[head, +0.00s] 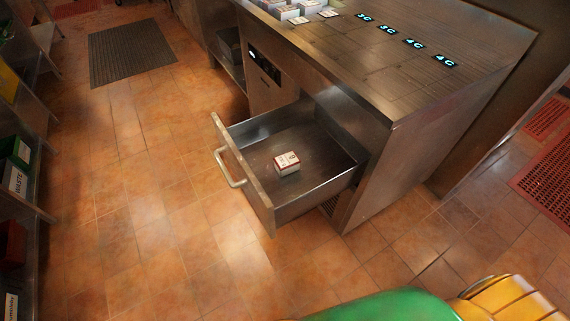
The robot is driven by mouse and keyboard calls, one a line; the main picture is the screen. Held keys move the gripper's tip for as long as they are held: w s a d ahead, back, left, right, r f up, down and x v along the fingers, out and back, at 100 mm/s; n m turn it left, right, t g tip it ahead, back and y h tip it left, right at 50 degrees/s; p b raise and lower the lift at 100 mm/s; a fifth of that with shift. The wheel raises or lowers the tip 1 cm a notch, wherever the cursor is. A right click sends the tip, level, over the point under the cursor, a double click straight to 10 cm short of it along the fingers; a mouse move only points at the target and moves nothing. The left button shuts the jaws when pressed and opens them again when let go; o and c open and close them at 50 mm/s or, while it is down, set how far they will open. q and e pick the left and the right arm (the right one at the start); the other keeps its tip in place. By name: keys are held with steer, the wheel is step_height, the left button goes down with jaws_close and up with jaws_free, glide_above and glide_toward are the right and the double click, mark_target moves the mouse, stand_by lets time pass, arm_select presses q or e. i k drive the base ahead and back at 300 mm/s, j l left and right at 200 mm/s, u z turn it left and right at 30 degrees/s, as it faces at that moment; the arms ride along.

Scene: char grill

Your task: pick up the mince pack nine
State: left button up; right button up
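A small white and dark red pack (287,163), which looks like the mince pack, lies in an open drawer (325,170) of the metal counter. Its printing is too small to read surely. The drawer is pulled out to the left, and the pack lies alone on its floor near the middle. Neither of my grippers shows in the head view.
Several similar packs (290,12) lie on the counter top (420,85), beside lit number displays (387,30). Shelves with bins (18,160) line the left edge. A dark mat (132,52) lies on the tiled floor. The floor before the drawer (150,220) is clear.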

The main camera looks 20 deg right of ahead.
mark_target(286, 163)
steer(key=i+j+z, duration=0.25)
steer(key=z, duration=0.25)
steer(key=i+j+z, duration=0.2)
steer(key=j+z, duration=0.25)
steer(key=i+j+z, duration=0.1)
steer(key=j+z, duration=1.4)
steer(key=k, duration=0.05)
